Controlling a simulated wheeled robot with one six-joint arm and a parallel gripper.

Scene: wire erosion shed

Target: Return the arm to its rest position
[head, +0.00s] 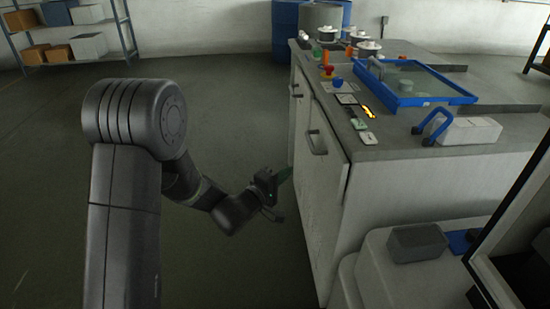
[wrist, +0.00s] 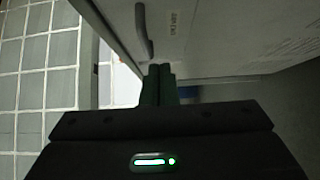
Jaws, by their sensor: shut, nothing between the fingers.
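My arm reaches forward and bends down to the right in the head view. My gripper (head: 287,174) hangs in front of the grey cabinet (head: 322,215), below the level of its worktop. In the wrist view my gripper (wrist: 159,72) shows its two green fingers shut together with nothing between them. A cabinet door handle (wrist: 144,30) lies just beyond the fingertips there. I cannot tell whether the fingers touch the door.
The cabinet top carries a blue-framed tray (head: 425,101), a white box with a blue handle (head: 468,131) and several small items. A grey block (head: 417,242) sits low at right. Shelving (head: 75,48) and a blue drum (head: 285,32) stand behind. Floor left of the cabinet is clear.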

